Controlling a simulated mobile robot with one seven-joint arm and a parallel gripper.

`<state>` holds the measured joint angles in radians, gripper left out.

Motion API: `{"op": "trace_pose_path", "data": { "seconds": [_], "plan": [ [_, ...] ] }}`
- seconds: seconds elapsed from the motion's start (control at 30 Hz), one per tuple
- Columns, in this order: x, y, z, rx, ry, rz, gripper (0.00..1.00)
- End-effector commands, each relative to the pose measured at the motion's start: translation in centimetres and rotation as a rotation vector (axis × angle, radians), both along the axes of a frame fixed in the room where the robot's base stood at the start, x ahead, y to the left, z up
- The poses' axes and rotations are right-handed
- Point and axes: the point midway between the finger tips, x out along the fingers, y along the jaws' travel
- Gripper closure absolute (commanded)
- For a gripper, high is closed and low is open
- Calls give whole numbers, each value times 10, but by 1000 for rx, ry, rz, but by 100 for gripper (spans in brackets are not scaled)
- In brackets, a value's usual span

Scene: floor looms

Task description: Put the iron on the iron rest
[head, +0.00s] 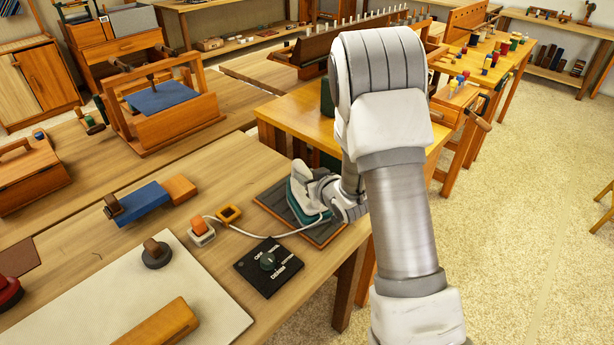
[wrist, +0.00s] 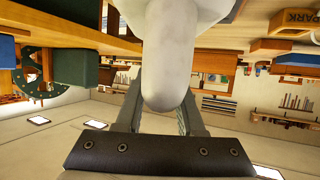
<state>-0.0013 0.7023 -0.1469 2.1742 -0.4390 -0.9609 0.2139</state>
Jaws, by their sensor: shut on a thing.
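The iron (head: 302,207), with a teal body and pale top, is at the dark slatted rest (head: 272,197) near the right edge of the near table. It overlaps the middle of the rest in the head view; I cannot tell whether it touches it. My gripper (head: 345,205) comes from the right, shut on the iron, and my arm hides part of the hold. In the wrist view a pale rounded part, likely the iron's handle (wrist: 168,60), lies between the fingers of my gripper (wrist: 160,112).
A white cord (head: 255,236) runs from the iron toward an orange-and-white block (head: 201,231). A black dial panel (head: 268,266) lies in front. A blue-and-wood tool (head: 150,200) and a pale board (head: 110,310) lie left. A wooden press (head: 160,100) stands behind.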

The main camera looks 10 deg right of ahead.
Motion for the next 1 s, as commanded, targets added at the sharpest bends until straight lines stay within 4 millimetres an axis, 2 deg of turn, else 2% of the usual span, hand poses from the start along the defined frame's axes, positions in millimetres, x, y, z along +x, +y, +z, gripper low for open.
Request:
{"op": "trace_pose_path", "data": {
  "seconds": [0.2, 0.23, 0.4, 0.8, 1.0],
  "plan": [
    [1, 0, -1, 2, -7, 0, 100],
    [0, 0, -4, 1, 0, 0, 61],
    [0, 0, -3, 1, 1, 0, 33],
    [0, 0, 3, 1, 1, 0, 33],
    [-31, -8, 15, 2, 0, -3, 33]
  ]
}}
